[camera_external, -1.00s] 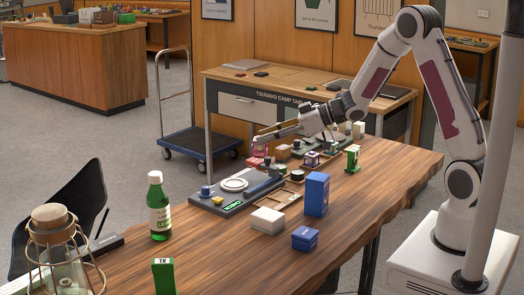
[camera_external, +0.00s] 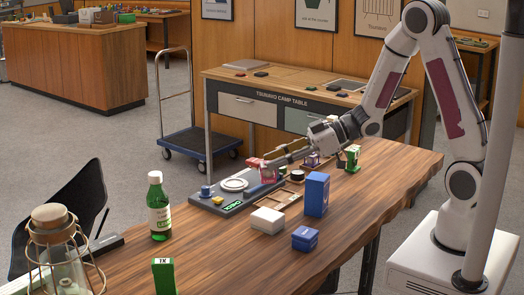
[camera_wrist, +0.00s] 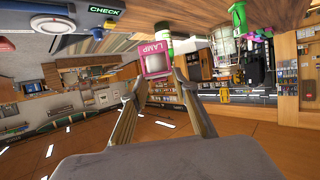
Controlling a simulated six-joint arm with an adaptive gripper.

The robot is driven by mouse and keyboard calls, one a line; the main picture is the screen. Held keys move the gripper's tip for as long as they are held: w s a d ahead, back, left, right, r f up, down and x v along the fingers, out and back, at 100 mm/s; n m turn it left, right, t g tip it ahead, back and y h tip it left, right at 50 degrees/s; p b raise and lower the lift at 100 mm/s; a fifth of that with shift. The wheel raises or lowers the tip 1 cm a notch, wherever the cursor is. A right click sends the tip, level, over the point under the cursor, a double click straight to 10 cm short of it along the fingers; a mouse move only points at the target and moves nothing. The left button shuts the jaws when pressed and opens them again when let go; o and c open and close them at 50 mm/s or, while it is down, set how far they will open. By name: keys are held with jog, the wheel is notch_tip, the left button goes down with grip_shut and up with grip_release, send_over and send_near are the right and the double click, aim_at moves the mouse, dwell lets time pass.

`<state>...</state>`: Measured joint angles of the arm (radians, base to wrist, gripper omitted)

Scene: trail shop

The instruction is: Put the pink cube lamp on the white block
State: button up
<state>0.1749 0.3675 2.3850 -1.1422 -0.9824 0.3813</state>
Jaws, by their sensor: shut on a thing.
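The pink cube lamp (camera_wrist: 155,62) has a pale square face and the word LAMP on its frame. My gripper (camera_wrist: 160,75) is shut on it, with a finger on each side. In the external view the lamp (camera_external: 268,173) is held over the wooden table, near the far end of the dark tray, and the gripper (camera_external: 275,163) partly covers it. The white block (camera_external: 267,220) sits on the table in front of the tray, nearer the camera and apart from the lamp. Its visible top is bare. I cannot make it out in the wrist view.
A tall blue box (camera_external: 316,194) and a low blue box (camera_external: 305,238) stand right of the white block. A green bottle (camera_external: 158,206) stands to the left.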

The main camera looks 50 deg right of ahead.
jog(key=shift+f, duration=0.15)
jog(key=shift+f, duration=2.75)
jog(key=shift+f, duration=0.15)
jog(key=shift+f, duration=1.95)
jog(key=shift+f, duration=0.15)
jog(key=o, duration=1.1)
